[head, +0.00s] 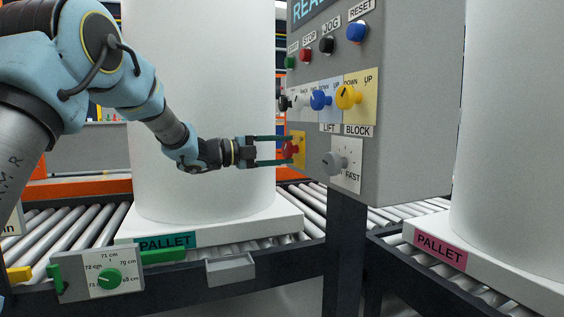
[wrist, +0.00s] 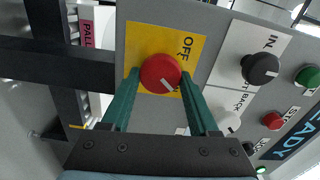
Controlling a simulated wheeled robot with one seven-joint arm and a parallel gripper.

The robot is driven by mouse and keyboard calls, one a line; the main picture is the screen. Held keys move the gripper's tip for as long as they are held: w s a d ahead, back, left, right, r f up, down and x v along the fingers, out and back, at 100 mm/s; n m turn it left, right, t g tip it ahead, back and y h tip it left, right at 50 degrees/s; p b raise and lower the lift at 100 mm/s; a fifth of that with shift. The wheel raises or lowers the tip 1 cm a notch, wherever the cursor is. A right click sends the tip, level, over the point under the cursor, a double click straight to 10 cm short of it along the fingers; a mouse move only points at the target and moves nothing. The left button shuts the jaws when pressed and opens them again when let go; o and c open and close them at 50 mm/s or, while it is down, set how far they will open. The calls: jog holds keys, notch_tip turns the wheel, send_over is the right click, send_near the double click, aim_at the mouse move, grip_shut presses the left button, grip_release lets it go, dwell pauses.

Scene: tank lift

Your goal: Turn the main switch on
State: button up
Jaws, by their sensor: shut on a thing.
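The main switch is a red round knob (wrist: 160,70) on a yellow plate (wrist: 137,50) marked OFF at its upper right in the wrist view. A short white mark on the knob points to the lower right there, away from the word OFF. In the head view the red knob (head: 290,149) sits at the lower left of the grey control panel (head: 400,110). My gripper (head: 287,150) reaches it from the left. Its two green fingers, also in the wrist view (wrist: 158,82), are shut on the knob, one on each side. Any ON word is not visible.
A blue knob (head: 320,99), a yellow knob (head: 347,96) and a grey knob (head: 335,163) are close by on the panel. A black knob (wrist: 260,68) is near my fingers. White tanks (head: 200,100) on pallets flank the panel. A green dial (head: 109,279) is at lower left.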

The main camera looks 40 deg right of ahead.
jog(key=shift+f+m+b, duration=0.1)
jog(key=shift+m+b, duration=0.35)
jog(key=shift+m, duration=0.15)
jog(key=o, duration=1.4)
jog(key=shift+a, duration=0.1)
jog(key=p+v, duration=0.1)
jog(key=v, duration=0.9)
jog(key=shift+w+a, duration=0.15)
jog(key=shift+a, duration=0.2)
jog(key=shift+w, duration=0.1)
